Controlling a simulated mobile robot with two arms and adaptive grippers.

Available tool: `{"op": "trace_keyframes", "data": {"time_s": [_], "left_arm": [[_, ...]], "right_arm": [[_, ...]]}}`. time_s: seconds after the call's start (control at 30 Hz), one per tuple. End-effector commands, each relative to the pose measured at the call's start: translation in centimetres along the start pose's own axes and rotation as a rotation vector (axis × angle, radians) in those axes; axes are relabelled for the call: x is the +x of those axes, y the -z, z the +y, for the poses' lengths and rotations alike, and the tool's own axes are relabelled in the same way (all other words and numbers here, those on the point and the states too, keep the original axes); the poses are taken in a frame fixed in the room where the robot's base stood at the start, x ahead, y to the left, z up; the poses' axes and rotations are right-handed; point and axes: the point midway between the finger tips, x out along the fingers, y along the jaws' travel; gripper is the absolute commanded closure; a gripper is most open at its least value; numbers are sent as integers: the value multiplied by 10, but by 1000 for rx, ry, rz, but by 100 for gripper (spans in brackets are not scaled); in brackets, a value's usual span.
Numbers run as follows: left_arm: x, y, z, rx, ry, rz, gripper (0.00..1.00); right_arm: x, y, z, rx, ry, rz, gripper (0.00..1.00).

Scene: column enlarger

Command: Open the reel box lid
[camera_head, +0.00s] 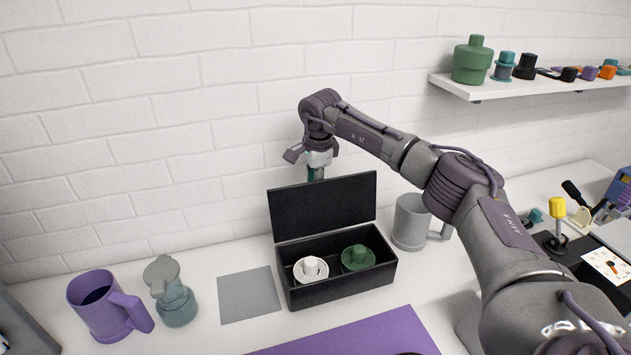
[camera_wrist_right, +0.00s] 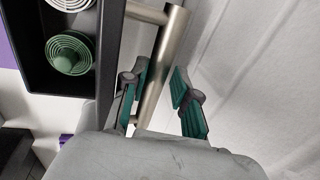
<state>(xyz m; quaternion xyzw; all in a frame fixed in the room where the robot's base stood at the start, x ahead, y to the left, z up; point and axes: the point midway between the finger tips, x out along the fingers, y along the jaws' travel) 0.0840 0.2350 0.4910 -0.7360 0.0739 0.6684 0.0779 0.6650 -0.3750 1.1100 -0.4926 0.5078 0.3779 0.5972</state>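The black reel box (camera_head: 345,293) stands on the white counter with its lid (camera_head: 325,205) raised, tilted slightly back from upright. A white reel (camera_head: 311,269) and a green reel (camera_head: 357,257) sit inside; in the right wrist view the green reel (camera_wrist_right: 70,53) also shows. My right gripper (camera_head: 316,172) is behind the lid's top edge, its fingertips partly hidden by the lid. In the right wrist view a metal bar handle (camera_wrist_right: 166,55) on the lid runs between the spread fingers of my right gripper (camera_wrist_right: 160,92), with a gap at the right finger. My left gripper is not in view.
A grey mug (camera_head: 408,222) stands right of the box, close to my right arm. A grey square mat (camera_head: 249,294), a grey-green lidded jug (camera_head: 172,292) and a purple mug (camera_head: 100,305) are at left. A purple mat (camera_head: 365,337) lies in front. A wall shelf (camera_head: 520,88) is at upper right.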

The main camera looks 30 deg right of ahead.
Motion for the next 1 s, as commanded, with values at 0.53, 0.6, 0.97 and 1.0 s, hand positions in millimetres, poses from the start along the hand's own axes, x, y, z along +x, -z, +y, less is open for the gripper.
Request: {"op": "trace_keyframes", "data": {"time_s": [0.53, 0.6, 0.97, 1.0], "left_arm": [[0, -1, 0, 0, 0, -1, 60], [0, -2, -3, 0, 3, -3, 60], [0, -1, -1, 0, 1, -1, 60], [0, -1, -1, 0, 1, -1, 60]], "right_arm": [[2, 0, 2, -1, -6, 0, 69], [1, 0, 2, -1, -6, 0, 69], [-55, 0, 0, -1, 4, -3, 69], [-64, 0, 0, 0, 4, -3, 69]]}}
